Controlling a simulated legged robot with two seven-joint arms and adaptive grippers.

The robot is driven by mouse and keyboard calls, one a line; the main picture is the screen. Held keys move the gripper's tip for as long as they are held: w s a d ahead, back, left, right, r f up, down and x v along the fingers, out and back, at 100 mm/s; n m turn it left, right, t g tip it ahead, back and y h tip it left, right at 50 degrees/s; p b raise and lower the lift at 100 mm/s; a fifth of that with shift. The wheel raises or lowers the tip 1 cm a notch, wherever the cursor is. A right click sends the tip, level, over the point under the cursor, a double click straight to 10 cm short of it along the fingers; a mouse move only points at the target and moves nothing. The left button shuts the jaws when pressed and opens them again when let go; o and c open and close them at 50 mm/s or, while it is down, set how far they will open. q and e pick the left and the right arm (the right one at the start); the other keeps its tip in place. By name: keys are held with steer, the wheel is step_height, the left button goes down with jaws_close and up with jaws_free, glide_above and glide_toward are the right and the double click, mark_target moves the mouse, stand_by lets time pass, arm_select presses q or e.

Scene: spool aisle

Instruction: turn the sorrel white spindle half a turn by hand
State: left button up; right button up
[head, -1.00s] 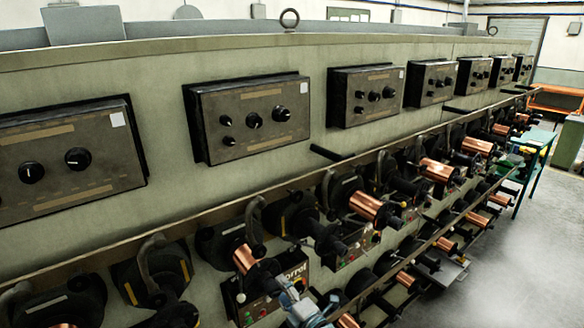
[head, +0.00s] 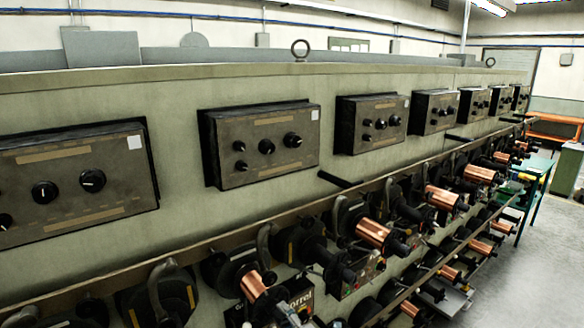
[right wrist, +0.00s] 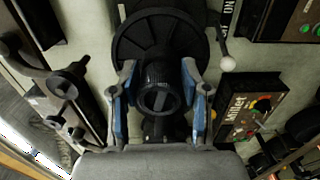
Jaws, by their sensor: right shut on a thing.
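In the right wrist view, a black spindle with a knurled round end (right wrist: 160,88) sticks out towards the camera from a dark spoked disc (right wrist: 190,42). My right gripper (right wrist: 161,98) is shut on this spindle, one blue-padded finger on each side. I see no white on the spindle from here. A dark box whose label ends in "orrel" (head: 301,299) shows at the bottom of the head view. Part of my right gripper (head: 288,314) shows beside it at the lower edge; its fingertips are hard to make out there. My left gripper is not in view.
A lever with a pale ball (right wrist: 227,62) stands close to the right of the disc. A labelled control box (right wrist: 247,108) is right of the gripper. Copper spools (head: 374,234) line the machine, below a long rail (head: 215,245). Floor (head: 505,270) is clear at right.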

steer(key=shift+s+a+f, duration=0.1)
steer(key=shift+a+f, duration=0.05)
steer(key=shift+a, duration=0.25)
steer(key=shift+n, duration=1)
steer(key=n, duration=0.4)
steer(key=shift+d, duration=0.15)
steer(key=n, duration=0.5)
steer(key=shift+n, duration=0.4)
steer(key=n, duration=0.3)
steer(key=shift+n, duration=0.4)
steer(key=shift+a+f+n, duration=0.1)
steer(key=shift+a+n, duration=0.1)
steer(key=shift+n, duration=0.1)
steer(key=o, duration=1)
steer(key=shift+f, duration=0.1)
steer(key=shift+c, duration=0.2)
steer(key=shift+o, duration=1.3)
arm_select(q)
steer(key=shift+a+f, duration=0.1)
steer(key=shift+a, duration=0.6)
arm_select(e)
steer(key=shift+w+a, duration=0.1)
steer(key=shift+w, duration=0.1)
